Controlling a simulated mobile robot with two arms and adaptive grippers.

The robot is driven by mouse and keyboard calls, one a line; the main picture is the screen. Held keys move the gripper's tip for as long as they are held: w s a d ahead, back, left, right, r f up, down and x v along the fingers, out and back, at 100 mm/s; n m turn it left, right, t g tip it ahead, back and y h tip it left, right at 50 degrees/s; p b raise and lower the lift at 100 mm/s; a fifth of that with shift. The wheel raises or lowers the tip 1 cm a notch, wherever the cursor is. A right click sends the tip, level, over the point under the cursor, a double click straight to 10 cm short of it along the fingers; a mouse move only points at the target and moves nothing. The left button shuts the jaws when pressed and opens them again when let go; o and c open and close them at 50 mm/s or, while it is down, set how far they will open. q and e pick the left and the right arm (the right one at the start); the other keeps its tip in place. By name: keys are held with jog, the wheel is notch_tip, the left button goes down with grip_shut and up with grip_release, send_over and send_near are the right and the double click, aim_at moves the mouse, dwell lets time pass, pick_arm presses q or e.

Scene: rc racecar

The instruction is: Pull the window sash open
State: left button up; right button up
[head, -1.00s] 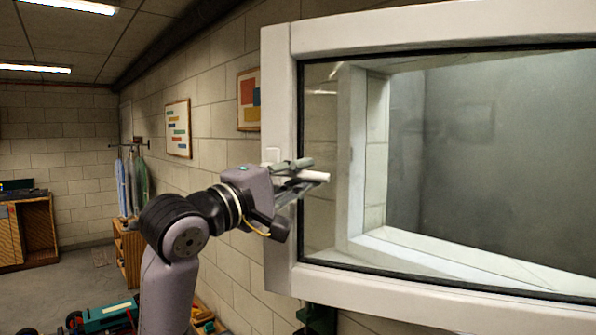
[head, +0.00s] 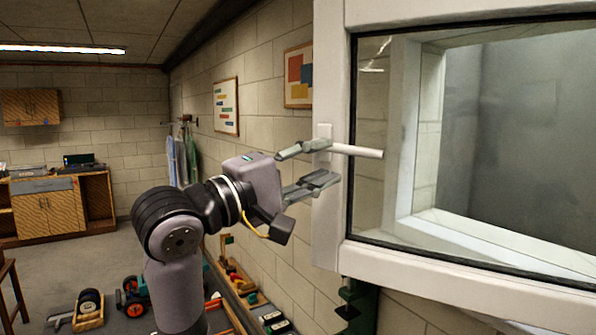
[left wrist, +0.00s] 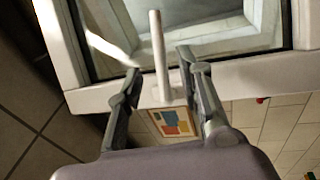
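The white-framed window sash (head: 330,215) fills the right of the head view. It stands swung out from the block wall, and the pale recess shows through its glass. Its white bar handle (head: 357,151) sticks out from the left stile. My left gripper (head: 330,162) is open at the handle, with one finger above it and one below. In the left wrist view, the handle (left wrist: 159,55) lies between the spread fingers (left wrist: 158,76), with gaps on both sides. The sash frame (left wrist: 240,73) runs just beyond the fingertips. My right gripper is out of view.
A dark green stand (head: 356,305) is below the sash. A toy car (head: 132,297) and several small items lie on the floor along the wall. A wooden cabinet (head: 48,210) stands at the back left. Open floor lies between.

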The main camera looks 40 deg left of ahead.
pick_arm(q)
jog(key=shift+v, duration=2.15)
jog(key=shift+f, duration=0.1)
